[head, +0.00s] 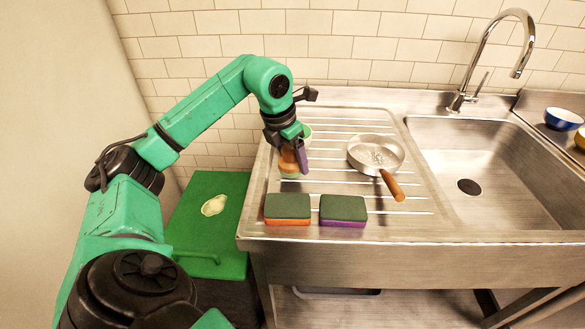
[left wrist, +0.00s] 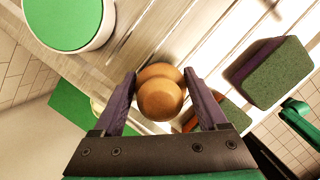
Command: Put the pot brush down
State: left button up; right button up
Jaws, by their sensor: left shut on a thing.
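My left gripper (head: 294,158) is over the left part of the ribbed metal drainboard (head: 335,120), pointing down. It is shut on the pot brush (head: 287,162), whose wooden body shows beside the purple finger, with a green part low down. In the left wrist view, the brush's round wooden knob (left wrist: 160,97) sits between the two purple fingers (left wrist: 160,88). The brush looks about upright. I cannot tell whether its bottom touches the drainboard. My right gripper is not in view.
A white round thing with a green top (left wrist: 70,20) stands close behind the brush. Two sponges, orange-green (head: 288,208) and purple-green (head: 343,209), lie at the front edge. A metal pan (head: 376,152) with wooden handle is to the right, then the sink (head: 500,165). A green surface (head: 205,235) lies lower left.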

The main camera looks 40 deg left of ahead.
aim_at(287, 147)
pick_arm(q)
jog(key=shift+f, duration=1.1)
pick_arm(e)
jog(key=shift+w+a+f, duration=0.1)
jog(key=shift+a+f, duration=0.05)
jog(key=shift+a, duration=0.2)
pick_arm(q)
jog(key=o, duration=1.1)
jog(key=shift+f, duration=0.1)
jog(key=shift+o, duration=0.7)
jog(key=shift+r, duration=0.35)
jog(key=p+v, duration=0.1)
jog(key=v, duration=1)
jog(key=shift+s+r+p, duration=0.1)
jog(key=shift+r+p, duration=0.2)
jog(key=shift+r, duration=0.05)
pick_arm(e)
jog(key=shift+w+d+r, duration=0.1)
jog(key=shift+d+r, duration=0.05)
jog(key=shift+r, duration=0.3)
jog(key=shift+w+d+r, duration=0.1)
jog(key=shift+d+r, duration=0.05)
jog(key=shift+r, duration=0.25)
